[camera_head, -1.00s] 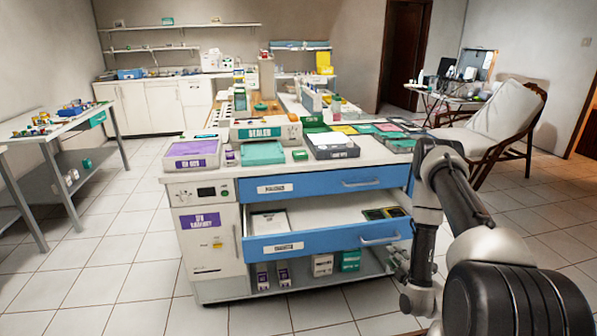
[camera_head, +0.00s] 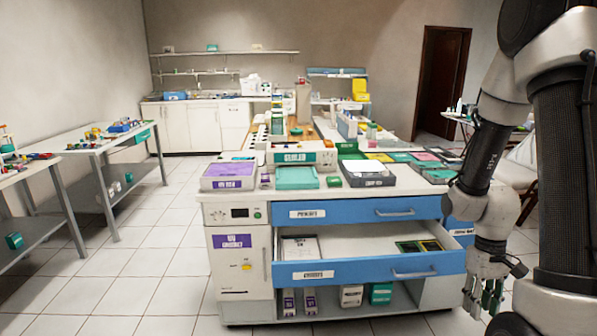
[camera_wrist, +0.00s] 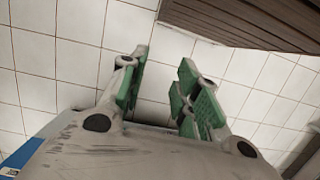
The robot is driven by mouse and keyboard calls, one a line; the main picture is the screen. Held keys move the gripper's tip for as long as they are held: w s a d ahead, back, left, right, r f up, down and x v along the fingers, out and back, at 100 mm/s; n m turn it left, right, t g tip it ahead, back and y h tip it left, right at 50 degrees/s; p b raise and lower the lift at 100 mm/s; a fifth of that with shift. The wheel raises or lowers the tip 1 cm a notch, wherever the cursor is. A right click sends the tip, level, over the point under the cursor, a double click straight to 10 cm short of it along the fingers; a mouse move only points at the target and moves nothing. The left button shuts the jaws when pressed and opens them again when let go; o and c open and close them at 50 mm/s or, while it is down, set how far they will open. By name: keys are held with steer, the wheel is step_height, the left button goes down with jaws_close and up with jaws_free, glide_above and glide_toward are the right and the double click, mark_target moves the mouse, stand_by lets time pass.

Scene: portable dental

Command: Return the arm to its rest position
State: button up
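My gripper (camera_head: 487,298) hangs at the lower right of the head view, pointing down in front of the right end of the cabinet. In the wrist view my gripper (camera_wrist: 158,95) shows its green finger pads apart, with only floor tiles between them. It is open and empty. My arm stands upright along the right side of the head view, bent with the forearm downward. The lower blue drawer (camera_head: 368,268) of the cabinet is pulled out, just left of my gripper. The upper blue drawer (camera_head: 360,211) is closed.
A white cabinet (camera_head: 240,270) carries boxes and trays on top. Side tables (camera_head: 85,145) with small items stand at the left. A reclining chair (camera_head: 522,152) is partly hidden behind my arm. Tiled floor (camera_head: 150,270) is free at the front left.

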steer(key=s+a+r+t, duration=0.2)
steer(key=r, duration=0.7)
steer(key=s+a+r+t, duration=0.2)
steer(key=s+a+r, duration=0.1)
steer(key=r, duration=0.6)
steer(key=s+a+r+t, duration=0.3)
steer(key=r, duration=0.6)
steer(key=shift+r, duration=0.2)
